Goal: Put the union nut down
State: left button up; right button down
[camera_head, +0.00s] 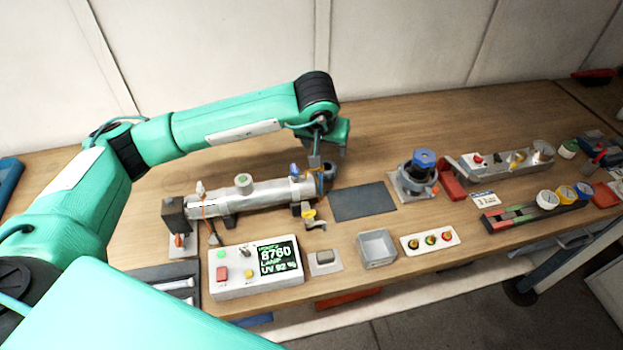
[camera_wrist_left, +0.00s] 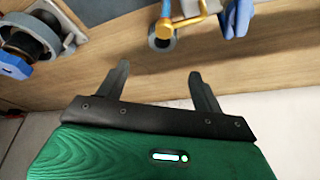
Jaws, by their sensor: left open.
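My left gripper (camera_head: 334,147) is above the right end of the silver reactor tube (camera_head: 258,195). In the left wrist view its two fingers (camera_wrist_left: 158,72) stand apart with nothing held between them. A small grey-blue ring (camera_head: 329,171) at the tube's right end looks like the union nut. The left wrist view shows a dark-rimmed round piece (camera_wrist_left: 162,38) beyond the fingertips, next to a yellow fitting (camera_wrist_left: 185,19); it may be the same nut. I cannot tell whether it is seated on the tube or loose. My right gripper is out of view.
A dark mat (camera_head: 362,202) lies right of the tube, and a blue-topped valve (camera_head: 420,160) stands beyond it. The wood behind the mat is clear.

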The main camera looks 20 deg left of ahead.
pick_arm(q)
jog(key=p, duration=0.2)
send_near(326, 167)
jog(key=shift+s+d+f, duration=0.2)
jog(key=shift+d+f, duration=0.05)
jog(key=shift+d, duration=0.2)
jog(key=shift+w+f, duration=0.1)
jog(key=shift+f, duration=0.25)
jog(key=shift+w+f, duration=0.1)
jog(key=shift+f, duration=0.35)
jog(key=shift+w+a+f+p, duration=0.1)
jog(key=shift+f+p, duration=0.25)
jog(key=shift+p, duration=0.2)
jog(key=p+x, duration=0.1)
jog(key=x, duration=0.2)
jog(key=shift+f+p, duration=0.15)
jog(key=shift+p, duration=0.15)
jog(key=shift+a+f, duration=0.1)
jog(key=shift+f, duration=0.4)
jog(key=c, duration=1)
jog(key=shift+c, duration=0.6)
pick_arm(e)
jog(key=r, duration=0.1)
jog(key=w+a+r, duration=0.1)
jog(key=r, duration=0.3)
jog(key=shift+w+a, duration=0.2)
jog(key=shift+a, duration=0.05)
